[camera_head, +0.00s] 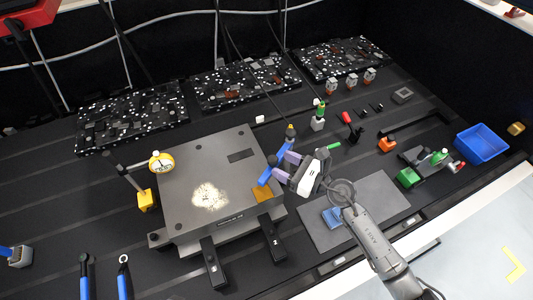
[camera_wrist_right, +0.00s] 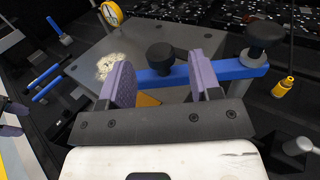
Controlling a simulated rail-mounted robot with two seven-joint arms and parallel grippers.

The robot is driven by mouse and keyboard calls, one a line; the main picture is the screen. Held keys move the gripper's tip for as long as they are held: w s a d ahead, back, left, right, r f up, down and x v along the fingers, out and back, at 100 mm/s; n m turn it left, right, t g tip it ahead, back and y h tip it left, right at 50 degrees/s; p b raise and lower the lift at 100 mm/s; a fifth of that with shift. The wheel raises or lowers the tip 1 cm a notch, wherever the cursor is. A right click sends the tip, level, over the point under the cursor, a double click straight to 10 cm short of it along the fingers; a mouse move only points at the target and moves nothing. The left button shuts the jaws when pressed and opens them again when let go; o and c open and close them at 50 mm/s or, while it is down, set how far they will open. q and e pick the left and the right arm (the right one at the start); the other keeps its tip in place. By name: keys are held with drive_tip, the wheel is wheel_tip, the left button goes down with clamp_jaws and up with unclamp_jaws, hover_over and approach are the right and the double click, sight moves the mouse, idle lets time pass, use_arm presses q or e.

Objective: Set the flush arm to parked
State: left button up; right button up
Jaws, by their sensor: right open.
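The flush arm appears to be the blue bar (camera_head: 266,177) at the right edge of the grey plate; it also shows in the right wrist view (camera_wrist_right: 232,73). It carries a black knob (camera_wrist_right: 160,56) and a larger black knob (camera_wrist_right: 265,33) at its pivot end. My right gripper (camera_head: 285,166) is at the bar. Its two purple fingers are apart (camera_wrist_right: 163,82), with the bar and smaller knob showing between and beyond them. I cannot tell whether they touch. A dark shape at the wrist view's left edge may be my left gripper (camera_wrist_right: 12,117); its jaws are unclear.
The grey plate (camera_head: 185,185) has a pale speckled patch and a yellow dial gauge (camera_head: 161,162) beside it. Black clamps (camera_head: 272,240) stand in front. A dark mat (camera_head: 375,200) with a blue block lies right, and a blue bin (camera_head: 481,144) stands far right.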

drive_tip(key=shift+x, duration=2.9)
drive_tip(key=shift+c, duration=0.5)
drive_tip(key=shift+p, duration=0.3)
clamp_jaws()
